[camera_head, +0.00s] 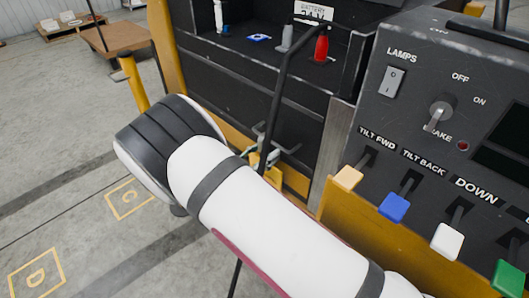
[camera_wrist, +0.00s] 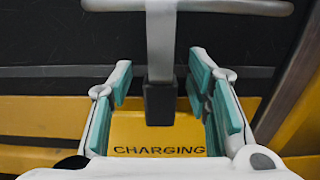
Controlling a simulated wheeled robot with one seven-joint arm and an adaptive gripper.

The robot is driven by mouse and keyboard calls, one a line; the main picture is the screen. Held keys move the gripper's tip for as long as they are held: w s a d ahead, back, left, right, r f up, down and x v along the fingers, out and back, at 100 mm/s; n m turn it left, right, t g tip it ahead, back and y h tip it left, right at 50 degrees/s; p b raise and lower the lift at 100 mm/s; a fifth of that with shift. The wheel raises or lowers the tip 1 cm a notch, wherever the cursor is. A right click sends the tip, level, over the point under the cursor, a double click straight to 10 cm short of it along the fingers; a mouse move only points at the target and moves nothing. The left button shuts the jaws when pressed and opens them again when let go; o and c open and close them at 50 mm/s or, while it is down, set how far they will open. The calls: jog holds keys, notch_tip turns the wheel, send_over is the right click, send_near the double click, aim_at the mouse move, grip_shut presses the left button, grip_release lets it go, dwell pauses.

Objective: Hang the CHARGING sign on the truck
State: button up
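The yellow CHARGING sign (camera_wrist: 133,137) shows upright, low in the wrist view. It lies between the fingers of my gripper (camera_wrist: 160,80) and close to the palm. The fingers with teal pads stand wide apart. Whether the pads touch the sign's side edges cannot be told. A grey T-shaped bar (camera_wrist: 160,35) with a black lower end stands between the fingers; its black end overlaps the sign's upper part. The truck (camera_head: 325,175) is dark with yellow panels. In the head view my gripper is at its lower yellow edge, and my arm hides much of the sign.
A control panel (camera_head: 440,60) with a switch and coloured levers is close to my arm on the right. A black rod (camera_head: 278,95) slants down towards my gripper. The truck's shelf holds a red bottle (camera_head: 321,46). Marked floor (camera_head: 70,150) on the left is open.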

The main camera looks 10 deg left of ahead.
jog(key=v, duration=1.2)
